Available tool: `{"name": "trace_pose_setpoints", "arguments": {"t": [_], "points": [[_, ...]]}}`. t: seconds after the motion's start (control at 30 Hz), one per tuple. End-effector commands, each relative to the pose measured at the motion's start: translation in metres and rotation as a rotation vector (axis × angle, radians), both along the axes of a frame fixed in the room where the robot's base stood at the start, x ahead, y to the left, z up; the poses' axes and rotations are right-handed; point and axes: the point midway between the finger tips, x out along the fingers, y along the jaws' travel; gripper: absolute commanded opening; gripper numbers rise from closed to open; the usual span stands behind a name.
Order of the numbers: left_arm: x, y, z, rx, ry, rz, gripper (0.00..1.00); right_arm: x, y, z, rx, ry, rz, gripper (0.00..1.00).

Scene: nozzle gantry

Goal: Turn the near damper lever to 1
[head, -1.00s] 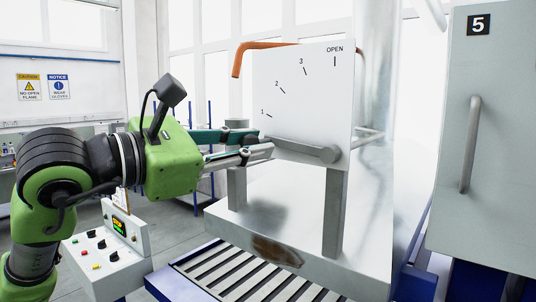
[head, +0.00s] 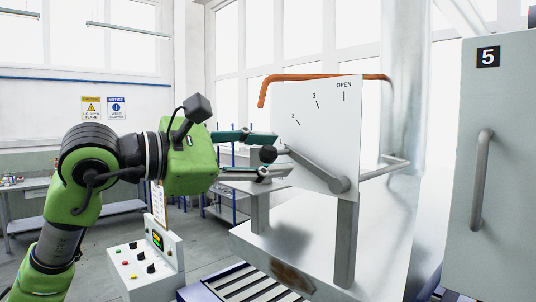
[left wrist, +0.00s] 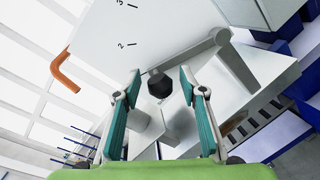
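The near damper lever (head: 318,169) is a grey bar pivoted at the lower right of a white dial plate (head: 330,130) marked 1, 2, 3 and OPEN. It slants up to the left and lines up about with the 1 mark, which is mostly hidden by my gripper and the lever. Its black knob (head: 268,153) sits between the fingers of my left gripper (head: 280,155). The left wrist view shows the knob (left wrist: 159,85) between the teal finger pads (left wrist: 159,95), with a gap on both sides, so the gripper is open around it. My right gripper is out of view.
An orange bent rod (head: 320,77) runs along the top of the plate. A metal housing (head: 300,250) and slatted conveyor (head: 240,285) lie below. A grey cabinet door marked 5 (head: 510,160) stands at right. A button box (head: 150,262) stands at lower left.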

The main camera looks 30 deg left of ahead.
Motion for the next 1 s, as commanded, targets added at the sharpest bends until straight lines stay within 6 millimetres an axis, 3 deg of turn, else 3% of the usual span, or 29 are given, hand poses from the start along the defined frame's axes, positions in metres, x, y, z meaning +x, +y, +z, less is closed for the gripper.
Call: {"name": "trace_pose_setpoints", "arguments": {"t": [0.37, 0.7, 1.0], "points": [[-0.006, 0.005, -0.001, 0.0, 0.003, 0.003, 0.38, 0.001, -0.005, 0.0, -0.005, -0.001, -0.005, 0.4], [-0.058, 0.032, 0.002, 0.0, 0.004, 0.004, 0.38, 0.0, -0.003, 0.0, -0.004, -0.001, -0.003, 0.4], [-0.09, 0.048, 0.006, -0.001, 0.002, -0.001, 0.38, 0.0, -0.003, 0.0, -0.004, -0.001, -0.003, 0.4]]}}
